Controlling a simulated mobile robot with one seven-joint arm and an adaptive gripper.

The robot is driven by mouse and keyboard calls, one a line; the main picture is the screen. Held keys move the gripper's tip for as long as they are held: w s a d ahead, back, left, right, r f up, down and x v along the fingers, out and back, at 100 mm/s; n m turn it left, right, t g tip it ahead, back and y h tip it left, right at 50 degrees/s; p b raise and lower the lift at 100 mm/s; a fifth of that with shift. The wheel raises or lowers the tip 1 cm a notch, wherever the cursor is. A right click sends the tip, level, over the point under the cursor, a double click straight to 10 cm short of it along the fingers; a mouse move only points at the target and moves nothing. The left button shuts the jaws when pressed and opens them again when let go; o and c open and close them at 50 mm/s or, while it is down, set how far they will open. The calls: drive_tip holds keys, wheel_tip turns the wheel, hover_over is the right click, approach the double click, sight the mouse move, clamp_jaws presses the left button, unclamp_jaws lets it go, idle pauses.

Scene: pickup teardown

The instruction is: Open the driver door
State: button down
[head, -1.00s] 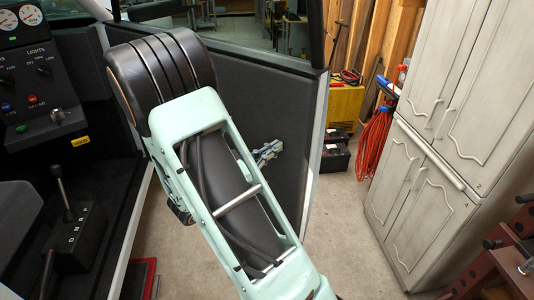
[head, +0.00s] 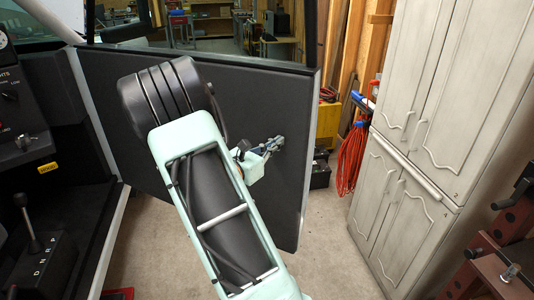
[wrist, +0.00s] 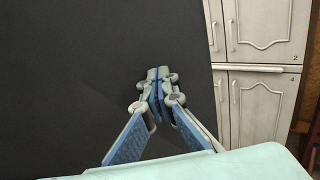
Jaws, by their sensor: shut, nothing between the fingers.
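The driver door (head: 100,85) stands swung out from the cab, with its dark inner panel facing me and its window above. In the wrist view the dark panel (wrist: 60,60) fills the left and middle. My gripper (head: 279,141) is in front of the panel, toward its free edge at the right. It also shows in the wrist view (wrist: 157,74), with its fingertips together and nothing between them. I cannot tell whether the fingertips touch the panel. No door handle is visible on this side.
A pale cabinet (head: 400,190) stands right of the door, with a strip of floor (head: 325,245) between. A red cord (head: 351,160) hangs by it. A dark red rack (head: 500,240) is at the lower right. The cab's shifter (head: 32,225) is at the left.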

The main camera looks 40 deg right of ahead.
drive_tip(key=w+d+t+b, duration=0.1)
drive_tip(key=w+d, duration=0.3)
drive_tip(key=d, duration=0.4)
drive_tip(key=w+d+n+t+b, duration=0.1)
drive_tip(key=w+d+b, duration=0.2)
drive_tip(key=d, duration=0.5)
drive_tip(key=shift+w+n+y, duration=0.3)
drive_tip(key=shift+w+y, duration=0.1)
drive_tip(key=shift+w, duration=0.25)
drive_tip(key=shift+a+f, duration=0.1)
drive_tip(key=shift+a, duration=0.05)
